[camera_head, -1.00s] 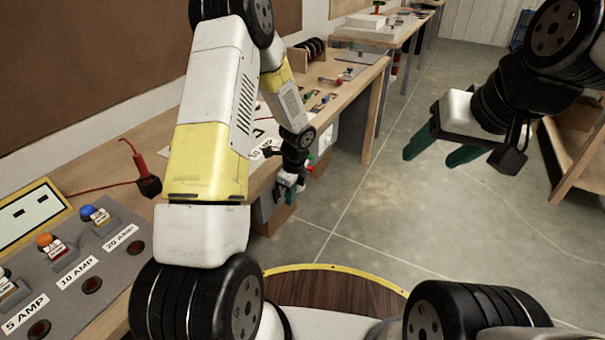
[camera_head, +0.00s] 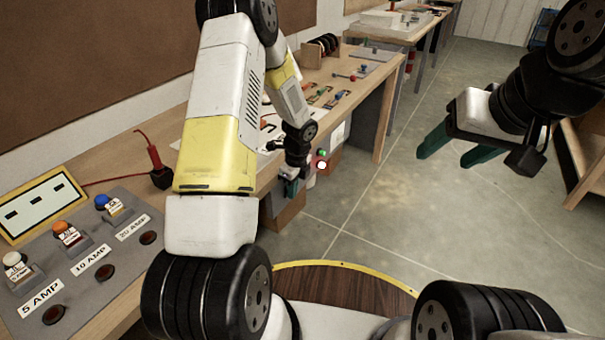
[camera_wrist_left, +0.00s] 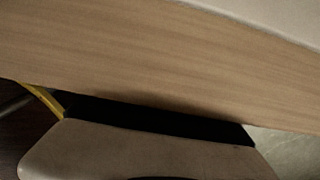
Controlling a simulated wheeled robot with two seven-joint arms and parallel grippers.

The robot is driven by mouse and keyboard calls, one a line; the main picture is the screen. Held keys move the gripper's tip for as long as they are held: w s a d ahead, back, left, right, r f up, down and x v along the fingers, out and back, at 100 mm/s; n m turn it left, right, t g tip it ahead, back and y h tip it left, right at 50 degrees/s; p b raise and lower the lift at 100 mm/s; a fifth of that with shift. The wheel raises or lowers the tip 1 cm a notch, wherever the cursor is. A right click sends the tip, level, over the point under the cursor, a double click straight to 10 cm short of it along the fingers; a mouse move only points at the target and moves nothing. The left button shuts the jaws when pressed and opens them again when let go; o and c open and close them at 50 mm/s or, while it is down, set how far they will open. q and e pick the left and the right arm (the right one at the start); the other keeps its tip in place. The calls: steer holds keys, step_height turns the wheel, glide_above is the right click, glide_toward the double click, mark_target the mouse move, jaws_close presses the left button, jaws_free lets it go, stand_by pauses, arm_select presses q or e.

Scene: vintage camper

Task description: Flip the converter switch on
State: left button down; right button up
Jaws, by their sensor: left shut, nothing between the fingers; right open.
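A green button (camera_head: 322,152) and a round light with a red rim and a bright, pale centre (camera_head: 321,165) show at the front edge of the workbench; I take these to be the converter's controls, but cannot read a label. My left gripper (camera_head: 291,187) is shut and empty, pointing down just left of and below them, in front of the bench edge. I cannot tell whether it touches anything. My right gripper (camera_head: 450,146) is open and empty over the floor at the right.
The workbench (camera_head: 95,165) runs along the left wall. A grey panel (camera_head: 75,235) on it has 5, 10 and 20 AMP labels, coloured knobs and a display (camera_head: 30,203). The concrete floor (camera_head: 400,215) is open to the right.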

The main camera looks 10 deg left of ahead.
arm_select(q)
steer(key=shift+r, duration=0.85)
